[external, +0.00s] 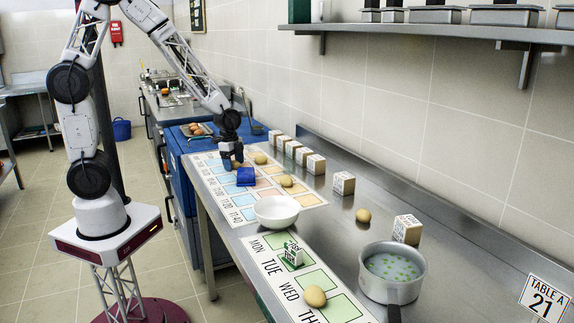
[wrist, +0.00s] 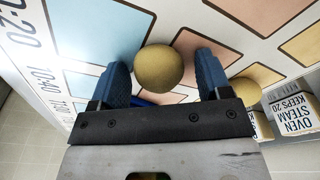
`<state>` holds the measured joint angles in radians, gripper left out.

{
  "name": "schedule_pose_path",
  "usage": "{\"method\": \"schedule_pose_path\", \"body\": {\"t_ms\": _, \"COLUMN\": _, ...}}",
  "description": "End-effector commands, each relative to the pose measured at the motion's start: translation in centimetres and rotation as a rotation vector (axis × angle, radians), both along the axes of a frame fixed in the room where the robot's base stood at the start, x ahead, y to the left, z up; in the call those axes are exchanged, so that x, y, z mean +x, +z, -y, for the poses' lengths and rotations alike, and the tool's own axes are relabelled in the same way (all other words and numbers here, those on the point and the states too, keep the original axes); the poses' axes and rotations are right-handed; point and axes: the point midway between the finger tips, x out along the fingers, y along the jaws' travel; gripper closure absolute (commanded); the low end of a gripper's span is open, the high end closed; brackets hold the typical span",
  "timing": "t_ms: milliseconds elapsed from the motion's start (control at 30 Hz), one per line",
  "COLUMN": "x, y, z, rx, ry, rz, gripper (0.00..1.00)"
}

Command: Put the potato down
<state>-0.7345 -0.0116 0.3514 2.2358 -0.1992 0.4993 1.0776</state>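A round tan potato (wrist: 158,67) sits between the two blue fingers of my gripper (wrist: 163,80) in the wrist view. The fingers stand apart, with a narrow gap showing beside the potato, mainly on the right. In the external view my gripper (external: 233,164) points down, low over the far part of the time chart (external: 226,206). The potato shows partly at the fingertips (external: 237,165). I cannot tell whether its underside touches the chart. Coloured cells of the chart lie around it in the wrist view.
A blue block (external: 246,177) is close to my gripper. Other potatoes lie nearby (external: 261,158) and (external: 286,181). A white bowl (external: 277,212), a pot (external: 392,272) and a weekday chart (external: 272,262) stand nearer the camera. Labelled boxes (external: 316,164) line the wall side.

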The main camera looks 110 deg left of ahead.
Motion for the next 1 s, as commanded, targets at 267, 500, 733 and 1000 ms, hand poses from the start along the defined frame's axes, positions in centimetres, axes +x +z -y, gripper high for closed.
{"method": "schedule_pose_path", "body": {"t_ms": 267, "x": 0.0, "y": 0.1, "z": 0.0, "rx": 0.000, "ry": 0.000, "rz": 0.000, "gripper": 0.29}}
{"method": "schedule_pose_path", "body": {"t_ms": 500, "x": -0.1, "y": 1.3, "z": 0.0, "rx": 0.000, "ry": 0.000, "rz": 0.001, "gripper": 0.29}}
{"method": "schedule_pose_path", "body": {"t_ms": 733, "x": -0.4, "y": 3.7, "z": -0.1, "rx": 0.002, "ry": 0.000, "rz": 0.002, "gripper": 0.29}}
{"method": "schedule_pose_path", "body": {"t_ms": 1000, "x": -0.9, "y": 7.5, "z": -0.1, "rx": 0.001, "ry": 0.000, "rz": 0.001, "gripper": 0.29}}
